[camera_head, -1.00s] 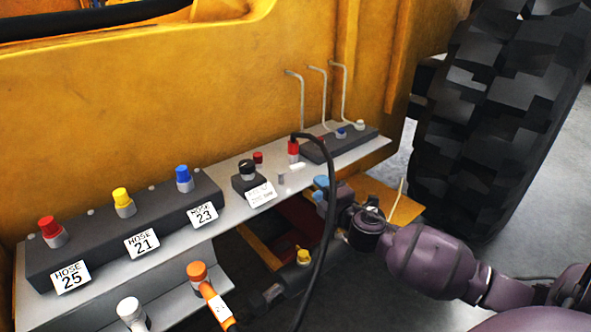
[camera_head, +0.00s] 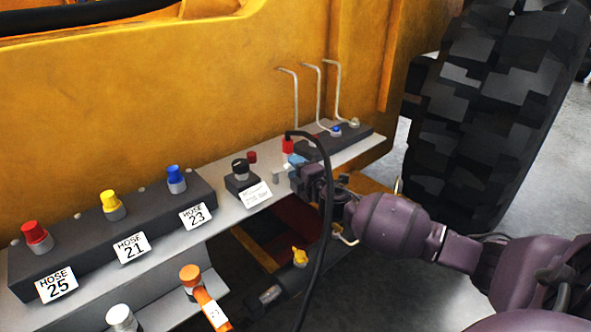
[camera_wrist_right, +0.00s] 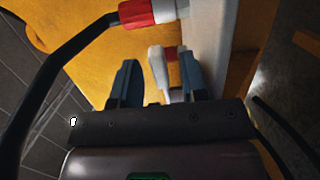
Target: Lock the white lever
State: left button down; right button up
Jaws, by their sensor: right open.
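The white lever (camera_wrist_right: 157,70) shows in the right wrist view, with a red part (camera_wrist_right: 173,60) beside it. My right gripper (camera_wrist_right: 158,84) is open, with its blue-grey fingers on either side of the lever. The left finger is clearly apart from the lever; whether the right finger touches it I cannot tell. In the head view my right gripper (camera_head: 298,166) is over the edge of the grey shelf (camera_head: 222,222), and the lever is hidden behind it. My left gripper is not in view.
A red connector (camera_head: 288,147) with a black hose (camera_head: 328,215) stands close to the gripper; the hose hangs in front of my right wrist. A black knob block (camera_head: 241,178) sits to the left. Thin bent rods (camera_head: 320,95) rise behind. The big tyre (camera_head: 490,120) is at right.

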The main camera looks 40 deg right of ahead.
jog(key=c, duration=0.7)
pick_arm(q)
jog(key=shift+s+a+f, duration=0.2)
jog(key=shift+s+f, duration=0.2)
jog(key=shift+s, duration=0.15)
pick_arm(e)
grip_shut()
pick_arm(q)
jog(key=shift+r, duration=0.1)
